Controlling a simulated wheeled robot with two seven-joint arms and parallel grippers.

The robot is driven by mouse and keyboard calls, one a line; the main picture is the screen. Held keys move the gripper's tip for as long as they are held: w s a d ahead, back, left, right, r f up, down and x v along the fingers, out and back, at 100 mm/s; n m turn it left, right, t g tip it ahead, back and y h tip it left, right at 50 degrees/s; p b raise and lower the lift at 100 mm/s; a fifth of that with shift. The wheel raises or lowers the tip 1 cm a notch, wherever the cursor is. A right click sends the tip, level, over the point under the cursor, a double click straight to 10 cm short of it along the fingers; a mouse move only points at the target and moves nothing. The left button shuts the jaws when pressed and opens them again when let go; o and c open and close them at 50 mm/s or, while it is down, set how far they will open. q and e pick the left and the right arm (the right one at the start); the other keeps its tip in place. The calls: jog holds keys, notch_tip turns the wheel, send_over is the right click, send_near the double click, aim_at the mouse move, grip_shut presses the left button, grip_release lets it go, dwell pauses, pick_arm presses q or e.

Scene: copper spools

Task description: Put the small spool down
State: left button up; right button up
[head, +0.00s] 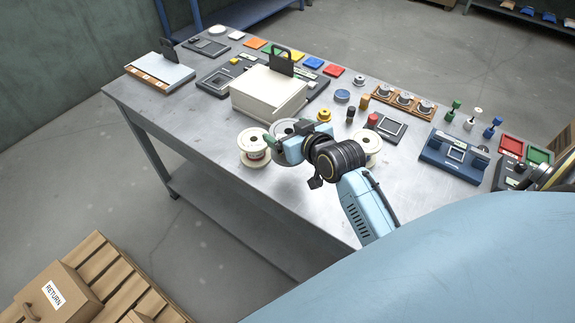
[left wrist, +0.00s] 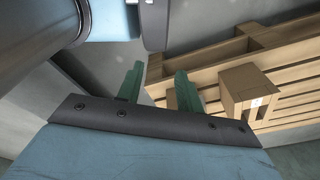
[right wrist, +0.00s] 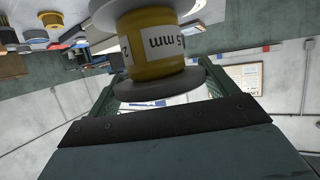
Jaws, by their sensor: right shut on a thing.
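The small spool (right wrist: 155,45) has a yellow winding, grey flanges and a white label ending in "5 mm". My right gripper (right wrist: 158,88) is shut on it, with a green finger at either side. In the head view my right gripper (head: 279,143) is low over the table's near side, between two white spools (head: 253,152) (head: 370,150). A pale round flange (head: 285,127) shows beside its fingers. I cannot tell whether the held spool touches the table. My left gripper (left wrist: 160,90) is open and empty, with its green fingers apart.
A cream box (head: 265,95) stands behind the gripper on the grey metal table (head: 215,135). A small yellow spool (head: 324,115), a wooden rack (head: 404,101) and a blue fixture (head: 452,155) lie to the right. A RETURN box (head: 58,293) sits on a pallet below.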

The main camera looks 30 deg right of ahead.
jog(key=shift+f+b, duration=0.8)
jog(key=shift+f, duration=4.1)
pick_arm(q)
jog(key=shift+s+f, duration=0.8)
jog(key=shift+s, duration=0.05)
pick_arm(e)
jog(key=o, duration=0.7)
jog(key=shift+f, duration=0.2)
jog(key=o, duration=0.3)
pick_arm(q)
jog(key=shift+w, duration=0.15)
pick_arm(e)
jog(key=shift+o, duration=0.2)
jog(key=shift+r, duration=0.1)
